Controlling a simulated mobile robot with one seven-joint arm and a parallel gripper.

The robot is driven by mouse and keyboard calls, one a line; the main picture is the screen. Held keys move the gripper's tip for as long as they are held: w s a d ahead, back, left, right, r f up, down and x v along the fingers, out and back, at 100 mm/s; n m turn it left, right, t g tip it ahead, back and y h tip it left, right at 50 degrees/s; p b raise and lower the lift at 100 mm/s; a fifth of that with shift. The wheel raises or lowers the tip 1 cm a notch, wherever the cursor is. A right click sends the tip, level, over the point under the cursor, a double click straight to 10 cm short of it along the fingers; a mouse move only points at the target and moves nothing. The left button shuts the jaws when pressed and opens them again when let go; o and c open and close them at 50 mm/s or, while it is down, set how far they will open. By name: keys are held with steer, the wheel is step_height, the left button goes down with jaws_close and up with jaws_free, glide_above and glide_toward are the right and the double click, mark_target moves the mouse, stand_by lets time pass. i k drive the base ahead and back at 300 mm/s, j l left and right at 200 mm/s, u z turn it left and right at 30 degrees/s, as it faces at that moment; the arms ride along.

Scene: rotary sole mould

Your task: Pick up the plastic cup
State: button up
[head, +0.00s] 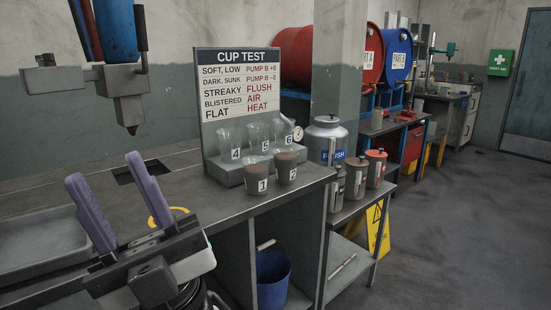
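Several plastic cups stand at the cup test board (238,85) on the bench's right end. Cup 1 (262,200) and cup 2 (286,166) hold something brown and stand upright at the front. Clear, empty-looking cups 4 (231,138), 5 (258,135) and 6 (284,132) stand on the raised grey step behind them. I cannot tell which one the task means. My gripper (108,170), with two purple fingers, is at the lower left. Its fingers are apart with nothing seen between them. It is left of the cups and touches none.
A dispensing nozzle (131,115) hangs above the bench at left. A grey tray (38,242) lies at far left, and a yellow ring (181,210) shows partly behind my gripper. Lidded cans (356,180) and a FLUSH container (327,137) stand right of the bench. Floor at right is clear.

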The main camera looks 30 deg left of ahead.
mark_target(285, 160)
steer(key=i+u, duration=0.35)
steer(key=i, duration=0.15)
steer(key=i+l+u, duration=0.15)
steer(key=i+u, duration=0.2)
steer(key=i, duration=0.6)
